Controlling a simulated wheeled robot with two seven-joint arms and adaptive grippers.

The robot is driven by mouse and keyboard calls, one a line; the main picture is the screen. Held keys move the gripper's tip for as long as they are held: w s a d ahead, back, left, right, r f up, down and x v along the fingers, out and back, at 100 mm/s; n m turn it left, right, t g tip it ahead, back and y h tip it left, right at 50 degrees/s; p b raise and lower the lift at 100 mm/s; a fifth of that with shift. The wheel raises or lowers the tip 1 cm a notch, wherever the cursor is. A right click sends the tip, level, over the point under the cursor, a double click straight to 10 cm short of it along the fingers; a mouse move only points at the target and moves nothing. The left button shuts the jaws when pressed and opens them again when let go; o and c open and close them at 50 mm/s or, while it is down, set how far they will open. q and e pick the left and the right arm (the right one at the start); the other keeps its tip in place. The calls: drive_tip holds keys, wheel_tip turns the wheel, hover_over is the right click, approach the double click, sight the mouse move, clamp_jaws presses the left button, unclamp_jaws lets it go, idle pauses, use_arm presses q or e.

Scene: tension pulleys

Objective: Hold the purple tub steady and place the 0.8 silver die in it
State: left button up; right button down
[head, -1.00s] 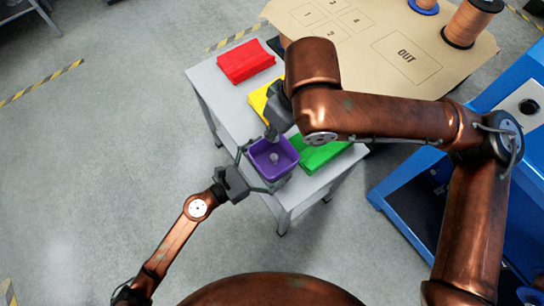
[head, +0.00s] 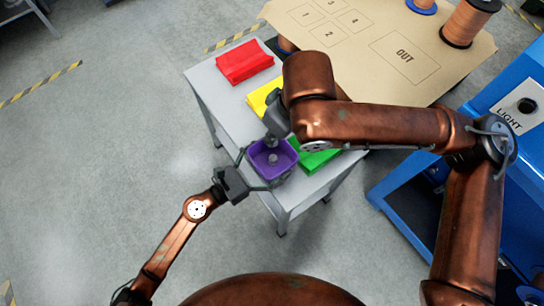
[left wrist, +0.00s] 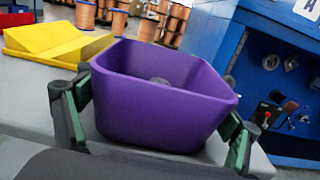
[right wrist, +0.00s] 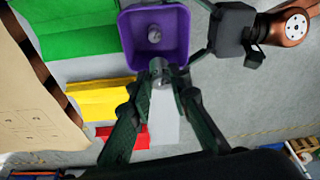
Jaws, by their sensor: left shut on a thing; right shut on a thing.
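The purple tub (head: 284,172) stands upright at the near edge of the grey table. My left gripper (head: 266,168) is shut on it, its fingers on opposite sides of the tub; the left wrist view shows the tub (left wrist: 165,112) between the green-grey fingertips. A small silver piece (right wrist: 154,35) lies on the tub floor. My right gripper (right wrist: 160,88) is shut on a silver die (right wrist: 158,70), held at the tub's far rim in the head view. I cannot read any marking on either silver piece. In the head view my right arm partly covers the right gripper.
A brown board marked OUT (head: 405,55) lies behind. A blue machine (head: 400,190) stands at right. The floor at left is clear.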

drive_tip(key=shift+f, duration=4.5)
drive_tip(key=c, duration=1.7)
unclamp_jaws()
use_arm(q)
drive_tip(key=shift+w, duration=0.1)
use_arm(e)
drive_tip(key=v, duration=1.2)
use_arm(q)
drive_tip(key=o, duration=1.2)
drive_tip(key=shift+a, duration=0.1)
